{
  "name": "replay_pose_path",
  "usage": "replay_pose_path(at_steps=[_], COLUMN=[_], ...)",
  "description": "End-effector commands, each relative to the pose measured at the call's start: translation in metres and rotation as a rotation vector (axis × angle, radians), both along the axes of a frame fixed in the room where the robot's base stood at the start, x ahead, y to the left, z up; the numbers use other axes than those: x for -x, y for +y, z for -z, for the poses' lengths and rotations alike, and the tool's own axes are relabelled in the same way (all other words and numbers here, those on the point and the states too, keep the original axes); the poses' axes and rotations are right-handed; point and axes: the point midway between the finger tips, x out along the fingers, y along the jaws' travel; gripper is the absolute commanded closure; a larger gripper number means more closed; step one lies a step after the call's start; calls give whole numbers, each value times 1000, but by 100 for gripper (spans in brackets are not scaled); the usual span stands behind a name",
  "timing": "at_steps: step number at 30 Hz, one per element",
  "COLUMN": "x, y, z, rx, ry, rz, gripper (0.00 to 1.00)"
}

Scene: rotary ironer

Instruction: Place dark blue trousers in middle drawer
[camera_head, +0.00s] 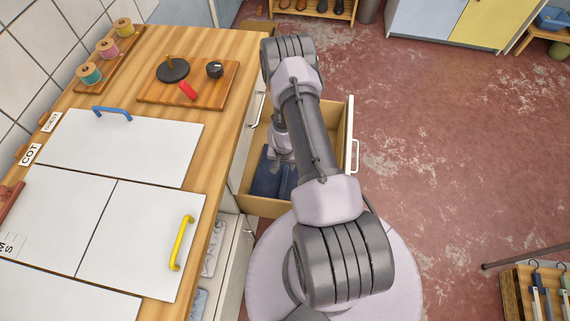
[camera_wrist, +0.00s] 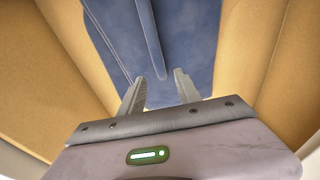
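The dark blue trousers (camera_head: 268,180) lie in an open wooden drawer (camera_head: 266,207), in the head view at its near left part. In the wrist view, the trousers (camera_wrist: 205,45) lie flat between the drawer's wooden walls (camera_wrist: 50,95), with a fold or seam running down the middle. My gripper (camera_wrist: 157,82) points down into the drawer. Its two fingers are apart, over or close to the cloth; I cannot tell whether they touch it. In the head view my arm hides most of the gripper and part of the drawer.
The drawer's white front with its handle (camera_head: 355,155) sticks out right of the wooden counter (camera_head: 225,75). White lids with a blue handle (camera_head: 112,112) and a yellow handle (camera_head: 181,243) lie on the counter. A hanger rack (camera_head: 540,285) stands lower right.

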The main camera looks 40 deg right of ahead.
Motion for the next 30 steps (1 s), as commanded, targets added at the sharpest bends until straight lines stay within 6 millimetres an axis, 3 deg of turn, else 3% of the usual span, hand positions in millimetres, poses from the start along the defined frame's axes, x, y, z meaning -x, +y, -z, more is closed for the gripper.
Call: replay_pose_path(at_steps=[1, 6, 12, 16, 30], x=[0, 5, 10, 11, 11], y=[1, 7, 12, 13, 13], z=[-19, -72, -113, -121, -120], rx=[2, 2, 1, 1, 0], ry=[-3, -3, -1, -1, 0], rz=[0, 0, -1, 0, 0], gripper=[60, 60, 60, 60, 60])
